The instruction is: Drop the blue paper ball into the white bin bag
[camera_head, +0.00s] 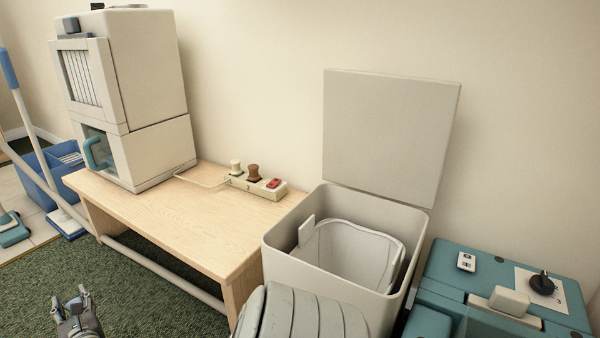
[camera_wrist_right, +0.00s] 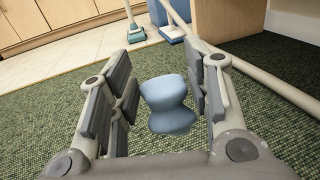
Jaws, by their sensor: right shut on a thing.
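The blue paper ball (camera_wrist_right: 167,103) is a pale blue, pinched lump between the fingers of my right gripper (camera_wrist_right: 160,98) in the wrist view. The gripper is shut on it, above the green carpet. In the head view my right gripper (camera_head: 73,297) is low at the left, in front of the wooden bench; the ball cannot be made out there. The white bin bag (camera_head: 350,252) lines the square grey bin (camera_head: 275,258) right of centre, far to the right of the gripper. The bin's lid (camera_head: 390,135) stands up and its mouth is open. My left gripper is not in view.
The wooden bench (camera_head: 195,218) stands between gripper and bin, with a pale machine (camera_head: 130,95) and a socket strip (camera_head: 257,184) on it. A pale pole (camera_head: 165,275) runs low along its front. A teal case (camera_head: 470,290) is right of the bin. Green carpet (camera_head: 150,310) is clear.

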